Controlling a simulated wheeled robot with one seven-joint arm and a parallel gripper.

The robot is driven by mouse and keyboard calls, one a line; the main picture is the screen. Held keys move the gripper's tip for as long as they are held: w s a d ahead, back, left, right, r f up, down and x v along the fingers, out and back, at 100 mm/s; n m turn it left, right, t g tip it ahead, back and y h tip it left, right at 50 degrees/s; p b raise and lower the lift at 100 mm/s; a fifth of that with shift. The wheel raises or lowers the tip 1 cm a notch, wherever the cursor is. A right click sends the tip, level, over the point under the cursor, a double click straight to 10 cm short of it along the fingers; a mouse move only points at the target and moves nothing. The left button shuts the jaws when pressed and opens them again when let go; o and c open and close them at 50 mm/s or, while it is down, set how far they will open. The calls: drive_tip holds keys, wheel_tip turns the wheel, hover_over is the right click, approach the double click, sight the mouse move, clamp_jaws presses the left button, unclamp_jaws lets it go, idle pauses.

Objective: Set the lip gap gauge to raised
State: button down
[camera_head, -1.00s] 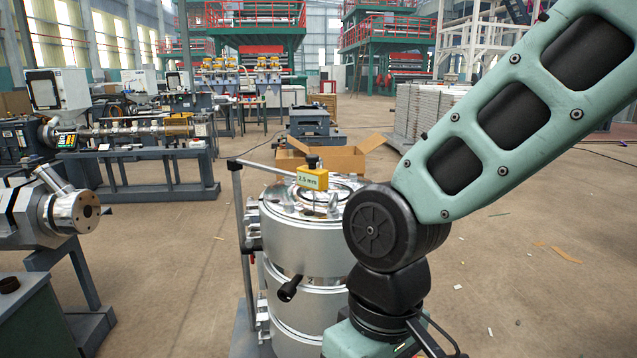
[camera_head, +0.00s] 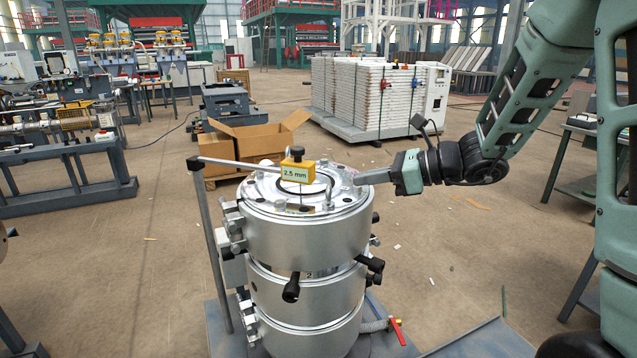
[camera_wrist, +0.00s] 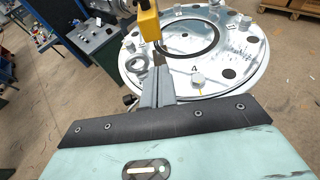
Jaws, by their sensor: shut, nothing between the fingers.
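The lip gap gauge (camera_head: 298,172) is a yellow block marked "2.5 mm" with a black knob on top. It hangs on a grey bar from a post, over the ring opening of the silver die head (camera_head: 305,236). A thin part reaches down below the block; I cannot tell whether it touches the die. My gripper (camera_head: 358,180) is shut and empty, at the right rim of the die top, apart from the gauge in the head view. In the wrist view the shut fingers (camera_wrist: 160,70) point toward the yellow gauge block (camera_wrist: 148,22), which is partly cut off by the frame's top.
The grey post (camera_head: 211,245) stands left of the die. Black handles (camera_head: 291,288) stick out from the die's side. An open cardboard box (camera_head: 252,143) sits behind it, and stacked white panels (camera_head: 365,95) stand farther back. The floor at right is mostly clear.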

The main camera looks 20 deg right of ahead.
sight(323, 196)
idle(0.3)
drive_tip(key=p+x, duration=0.1)
drive_tip(key=x, duration=0.9)
drive_tip(key=shift+w+d+p, duration=0.1)
drive_tip(key=shift+p, duration=0.3)
drive_tip(key=shift+r, duration=0.1)
